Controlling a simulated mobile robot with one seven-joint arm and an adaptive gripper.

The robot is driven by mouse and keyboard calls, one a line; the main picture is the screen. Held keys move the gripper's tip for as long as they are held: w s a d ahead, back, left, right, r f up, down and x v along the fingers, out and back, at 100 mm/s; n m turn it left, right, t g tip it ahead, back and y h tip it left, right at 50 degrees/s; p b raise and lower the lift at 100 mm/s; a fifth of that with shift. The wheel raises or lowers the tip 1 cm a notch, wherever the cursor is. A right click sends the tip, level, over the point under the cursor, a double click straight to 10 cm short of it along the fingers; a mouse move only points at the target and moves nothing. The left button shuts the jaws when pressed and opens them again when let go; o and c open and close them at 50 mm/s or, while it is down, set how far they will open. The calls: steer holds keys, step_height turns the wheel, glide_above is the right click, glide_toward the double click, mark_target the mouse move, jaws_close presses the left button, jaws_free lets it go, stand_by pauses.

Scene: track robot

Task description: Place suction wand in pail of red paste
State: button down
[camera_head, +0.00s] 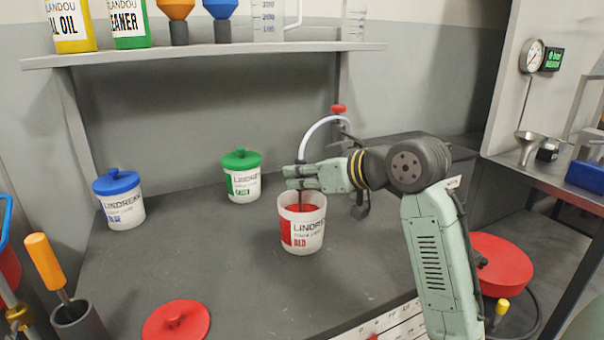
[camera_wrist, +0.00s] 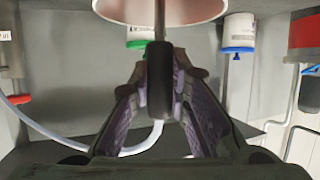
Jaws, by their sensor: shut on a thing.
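The pail of red paste (camera_head: 301,230) stands open on the grey bench, white with a red label; red paste shows inside. Its rim also shows at the top of the wrist view (camera_wrist: 165,10). My gripper (camera_head: 292,178) is just above the pail's mouth. In the wrist view my gripper (camera_wrist: 161,82) is shut on the dark grip of the suction wand (camera_wrist: 160,90). The wand's thin rod runs down into the pail's mouth; its tip is hidden. A pale hose (camera_head: 322,122) arcs from the wand's top towards the back of the bench.
A green-lidded pail (camera_head: 242,183) and a blue-lidded pail (camera_head: 121,208) stand behind and left. A loose red lid (camera_head: 176,324) lies at the bench front. A shelf (camera_head: 215,54) with bottles and funnels is above. The bench left of the red pail is clear.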

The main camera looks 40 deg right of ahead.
steer(key=shift+f, duration=0.1)
steer(key=c, duration=1.5)
jaws_free()
steer(key=shift+c, duration=0.2)
steer(key=shift+r, duration=0.25)
steer(key=b+v, duration=0.2)
steer(key=v, duration=1)
